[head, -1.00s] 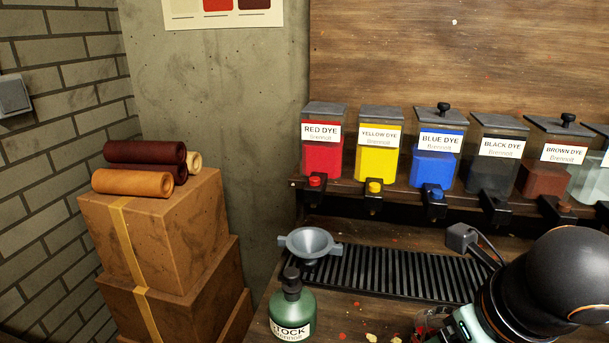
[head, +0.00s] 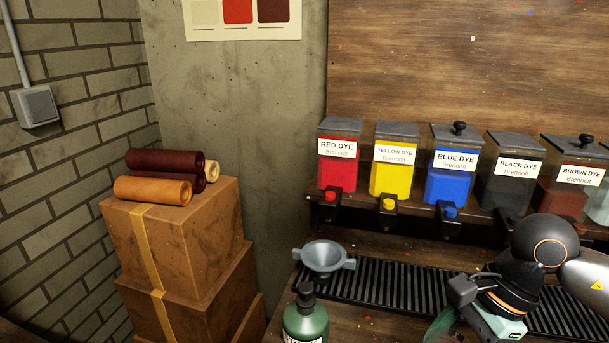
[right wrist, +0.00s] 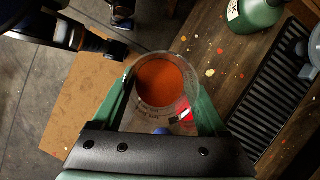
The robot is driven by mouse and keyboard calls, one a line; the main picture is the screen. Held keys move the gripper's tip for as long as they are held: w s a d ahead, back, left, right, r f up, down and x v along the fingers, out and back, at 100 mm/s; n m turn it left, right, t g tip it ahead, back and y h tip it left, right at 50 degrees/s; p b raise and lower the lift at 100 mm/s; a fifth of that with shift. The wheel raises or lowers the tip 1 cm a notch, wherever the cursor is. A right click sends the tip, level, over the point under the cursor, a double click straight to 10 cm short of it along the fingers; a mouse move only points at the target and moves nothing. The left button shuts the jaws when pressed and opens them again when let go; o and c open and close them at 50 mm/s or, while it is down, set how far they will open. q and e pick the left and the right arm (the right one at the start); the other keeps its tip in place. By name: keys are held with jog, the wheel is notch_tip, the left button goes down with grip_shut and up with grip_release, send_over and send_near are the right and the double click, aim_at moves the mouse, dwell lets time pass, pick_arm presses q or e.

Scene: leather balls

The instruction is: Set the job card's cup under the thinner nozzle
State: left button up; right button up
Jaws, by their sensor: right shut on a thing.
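A clear cup (right wrist: 152,112) with orange-brown liquid sits between the green fingers of my right gripper (right wrist: 163,82), which is shut on it. Small markings, a red patch and a blue spot show on the cup's side. In the head view my right gripper (head: 440,328) is low at the bottom edge, in front of the drip grate (head: 400,290); the cup is not clearly visible there. A pale container (head: 596,204) at the right edge is cut off; its label and nozzle are not visible. No job card is identifiable.
Red (head: 339,160), yellow (head: 394,165), blue (head: 453,170), black (head: 508,180) and brown (head: 567,190) dye containers line the shelf above the grate. A grey funnel (head: 325,258) and green bottle (head: 305,320) stand left of my right gripper. Boxes (head: 180,240) hold leather rolls.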

jog(key=n, duration=0.1)
jog(key=n+g, duration=0.1)
jog(key=n, duration=0.1)
jog(key=n+g+p, duration=0.1)
jog(key=n, duration=0.1)
jog(key=shift+w+f+h, duration=0.2)
jog(key=shift+w+h, duration=0.1)
jog(key=shift+h, duration=0.1)
jog(key=n, duration=0.2)
jog(key=n+g+h, duration=0.1)
jog(key=shift+w+d+f+n+p, duration=0.1)
jog(key=shift+w+f+n+p, duration=0.1)
jog(key=shift+n+p, duration=0.2)
jog(key=n, duration=0.1)
jog(key=n+h, duration=0.1)
jog(key=n, duration=0.1)
jog(key=n+p, duration=0.1)
jog(key=shift+w+d+f+n+g+h, duration=0.1)
jog(key=shift+d+f+n+g+h, duration=0.1)
jog(key=shift+f+n+g+h, duration=0.15)
jog(key=shift+w+d+f+n+h, duration=0.15)
jog(key=shift+n+h, duration=0.15)
jog(key=shift+n, duration=0.4)
jog(key=shift+s+d+f+n+h, duration=0.1)
jog(key=shift+n+h, duration=0.15)
jog(key=shift+n, duration=0.4)
jog(key=shift+w, duration=0.1)
jog(key=shift+a, duration=0.1)
